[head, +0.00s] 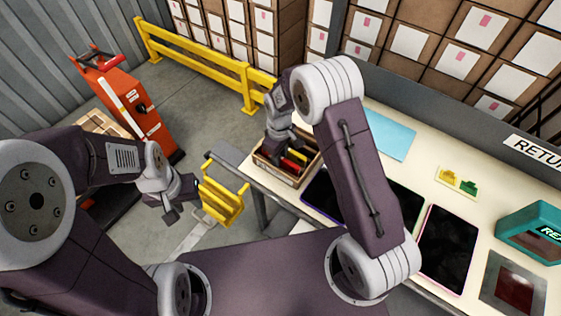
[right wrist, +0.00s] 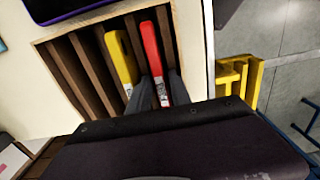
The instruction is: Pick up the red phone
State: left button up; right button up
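The red phone (right wrist: 152,56) stands on edge in a slotted wooden carton (right wrist: 57,75), right of a yellow phone (right wrist: 121,58). In the head view, the red phone (head: 290,166) shows below my right gripper (head: 281,158), which reaches down into the carton (head: 279,176). In the right wrist view, the dark fingers of my right gripper (right wrist: 161,88) lie one on each side of the red phone's near end, very close to it. I cannot tell whether they press on it. My left gripper (head: 182,202) hangs empty, fingers apart, left of the table.
Dark tablets (head: 447,248) lie on the cream table (head: 405,172), with a blue sheet (head: 390,135), a small yellow-green item (head: 458,181) and a teal box (head: 532,233). Yellow rails (head: 205,68) and an orange pallet truck (head: 130,100) stand on the floor beyond.

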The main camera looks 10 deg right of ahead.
grip_shut()
notch_tip(320, 180, up, 10)
jog(key=shift+f, duration=0.1)
dwell(0.4)
